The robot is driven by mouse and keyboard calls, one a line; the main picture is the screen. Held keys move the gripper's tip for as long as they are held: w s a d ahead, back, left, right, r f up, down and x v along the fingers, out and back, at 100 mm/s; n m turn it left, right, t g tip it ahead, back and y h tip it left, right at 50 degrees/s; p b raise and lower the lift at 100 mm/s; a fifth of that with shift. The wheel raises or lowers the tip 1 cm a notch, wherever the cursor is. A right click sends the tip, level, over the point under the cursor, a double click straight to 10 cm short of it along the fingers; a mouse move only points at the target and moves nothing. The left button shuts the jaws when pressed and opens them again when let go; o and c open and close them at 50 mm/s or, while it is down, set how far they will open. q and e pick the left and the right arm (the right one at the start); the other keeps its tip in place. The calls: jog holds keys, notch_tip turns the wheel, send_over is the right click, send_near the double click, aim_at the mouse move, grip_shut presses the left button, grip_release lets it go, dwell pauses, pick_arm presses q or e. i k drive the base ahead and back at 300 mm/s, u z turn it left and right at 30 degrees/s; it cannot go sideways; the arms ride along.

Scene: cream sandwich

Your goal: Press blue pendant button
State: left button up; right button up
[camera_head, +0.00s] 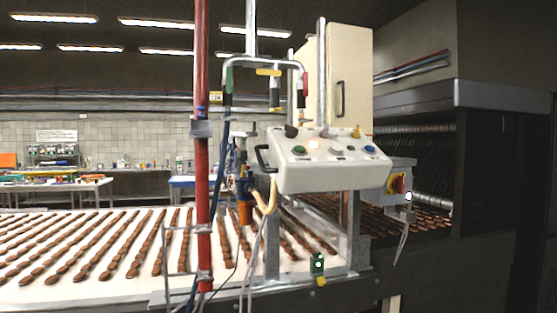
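A white control box (325,176) with a sloped button face hangs in the middle of the head view. A blue button (370,149) sits near the right end of its face. Other controls on it include a green button (299,149), a lit pale orange button (314,145) and a grey knob (336,150). Neither of my grippers shows in this view, and nothing covers the blue button.
A red vertical pipe (202,120) stands left of the box. Rows of brown biscuits lie on a white conveyor (30,294) below. A grey box with a red and yellow switch (398,183) is at right, beside a dark machine housing (490,200).

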aim_at(369, 148)
jog(key=u, duration=2.4)
jog(key=k, duration=1.05)
jog(key=z, duration=1.45)
jog(key=i, duration=0.5)
